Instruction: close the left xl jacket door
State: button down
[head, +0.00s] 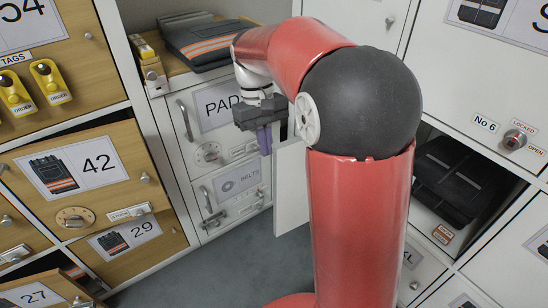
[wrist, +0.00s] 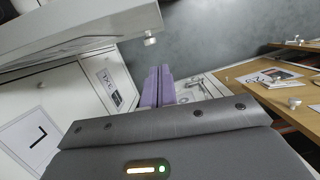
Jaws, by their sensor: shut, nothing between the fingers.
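A white door panel (head: 291,190) stands swung out, partly hidden behind my red arm in the head view. In the wrist view an open grey-white door (wrist: 80,38) with a small round knob (wrist: 150,41) crosses the upper left; it looks like the same door. A card ending in XL (wrist: 108,86) shows on a white front below it. My gripper (head: 265,140) is shut and empty, its purple fingers (wrist: 158,86) pointing down, apart from the door. Whether the door's own label reads XL is hidden.
An open compartment (head: 455,180) at right holds dark folded clothing. Wooden doors (head: 88,175) line the left, with an open one (wrist: 275,80) in the wrist view. White PADS and BELTS fronts (head: 232,190) stand behind my gripper. Grey floor (head: 205,265) is clear between.

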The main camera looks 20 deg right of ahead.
aim_at(275, 156)
jog(key=shift+s+d+f, duration=0.1)
jog(key=shift+s+d, duration=0.1)
jog(key=shift+s, duration=0.85)
jog(key=shift+s+d+f, duration=0.1)
jog(key=shift+s+d, duration=0.1)
jog(key=shift+s, duration=0.8)
jog(key=shift+s, duration=0.1)
